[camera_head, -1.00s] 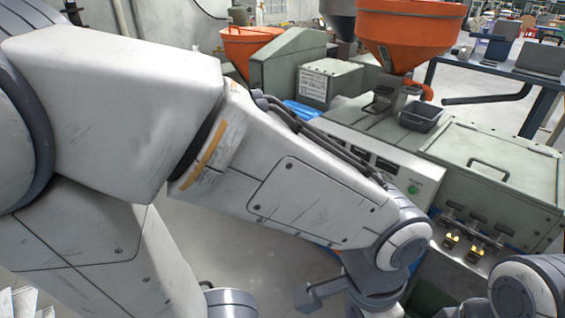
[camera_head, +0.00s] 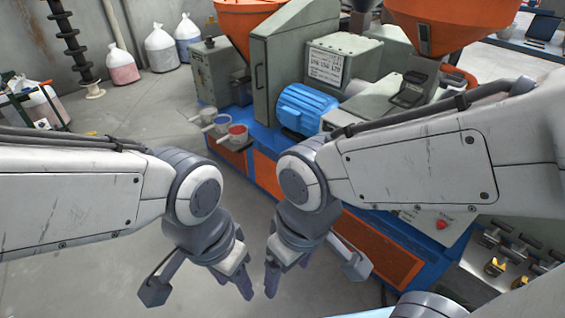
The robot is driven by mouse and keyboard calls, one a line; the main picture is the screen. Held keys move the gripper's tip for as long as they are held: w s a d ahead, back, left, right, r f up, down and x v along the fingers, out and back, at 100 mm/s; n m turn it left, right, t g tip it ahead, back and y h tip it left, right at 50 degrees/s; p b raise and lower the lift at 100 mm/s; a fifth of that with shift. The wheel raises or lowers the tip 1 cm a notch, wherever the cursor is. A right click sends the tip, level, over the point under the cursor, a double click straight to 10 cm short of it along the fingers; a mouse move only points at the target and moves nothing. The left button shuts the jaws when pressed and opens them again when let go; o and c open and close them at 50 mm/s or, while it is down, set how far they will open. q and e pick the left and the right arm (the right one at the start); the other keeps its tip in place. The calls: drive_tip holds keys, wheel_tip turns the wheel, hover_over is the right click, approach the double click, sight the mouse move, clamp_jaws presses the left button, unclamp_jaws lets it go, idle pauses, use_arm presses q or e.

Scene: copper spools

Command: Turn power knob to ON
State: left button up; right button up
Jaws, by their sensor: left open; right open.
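The machine's control panel (camera_head: 428,233) shows only as a strip below my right forearm, with a red button (camera_head: 441,224) on it. I cannot make out the power knob; my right arm covers much of the panel. My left gripper (camera_head: 237,275) is open and empty, pointing down over the floor. My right gripper (camera_head: 284,270) is open and empty close beside it, in front of the machine's orange lower panels. Neither gripper touches the machine.
A blue motor (camera_head: 306,109) and an orange hopper (camera_head: 450,22) sit on the green machine. Small cups (camera_head: 222,124) stand at its left end. Valve-like fittings (camera_head: 495,266) are at lower right. Sacks (camera_head: 160,48) stand at the back left.

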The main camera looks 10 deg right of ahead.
drive_tip(key=w+a+f+m+t+y+b, duration=0.15)
drive_tip(key=w+a+f+b, duration=0.35)
drive_tip(key=w, duration=0.5)
drive_tip(key=w+a+f+m+t+y+b, duration=0.15)
drive_tip(key=w+a+f+t+b, duration=0.3)
drive_tip(key=w, duration=0.55)
drive_tip(key=w+f+m+t+h+b, duration=0.1)
drive_tip(key=w+f+m+t+b, duration=0.25)
drive_tip(key=w, duration=0.85)
drive_tip(key=w+f+m+t+h+b, duration=0.1)
drive_tip(key=w+f+m+t+b, duration=0.25)
drive_tip(key=w, duration=0.75)
drive_tip(key=w+d+f+m+h+b, duration=0.2)
drive_tip(key=w+d+f+h+b, duration=0.3)
drive_tip(key=d, duration=0.3)
drive_tip(key=w+d+f+m+h+b, duration=0.2)
drive_tip(key=w+d+f+h+b, duration=0.25)
drive_tip(key=d+f, duration=0.2)
drive_tip(key=s+d+f+m+g+h+b, duration=0.25)
drive_tip(key=d+f+h, duration=0.25)
drive_tip(key=d+h, duration=0.3)
drive_tip(key=w+d+y+b, duration=0.1)
drive_tip(key=w+d, duration=0.4)
drive_tip(key=d, duration=0.3)
drive_tip(key=shift+w+d+m+t, duration=0.3)
drive_tip(key=shift+w+m+t, duration=0.05)
drive_tip(key=shift+w+m, duration=0.1)
